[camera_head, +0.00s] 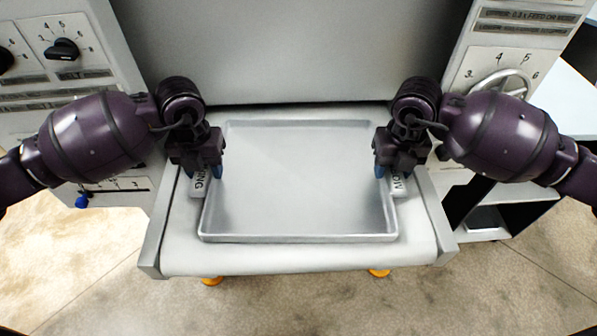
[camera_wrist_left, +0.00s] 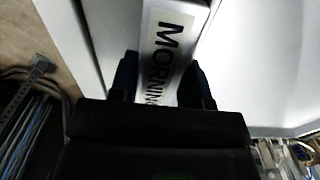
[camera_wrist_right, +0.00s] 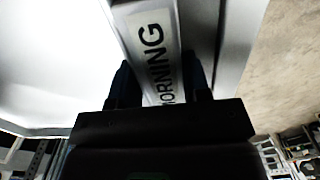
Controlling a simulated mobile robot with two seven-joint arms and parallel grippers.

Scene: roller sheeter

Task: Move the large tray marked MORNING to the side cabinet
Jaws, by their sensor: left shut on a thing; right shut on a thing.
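The large grey metal tray (camera_head: 300,238) lies on the white bed of the machine in the head view, flat and empty. A label tab sits on each short side. The left tab (camera_wrist_left: 168,40) reads MORNING in the left wrist view, its end hidden by the gripper. The right tab (camera_wrist_right: 150,40) also reads MORNING in the right wrist view, partly covered. My left gripper (camera_head: 204,172) is shut on the tray's left side at the tab. My right gripper (camera_head: 390,170) is shut on the tray's right side at the tab.
The white bed (camera_head: 290,262) extends a little beyond the tray's front. Control panels with dials stand left (camera_head: 62,50) and right (camera_head: 500,75) of it. A dark open shelf unit (camera_head: 490,215) with a pale top stands at the right. Bare floor (camera_head: 80,260) lies in front.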

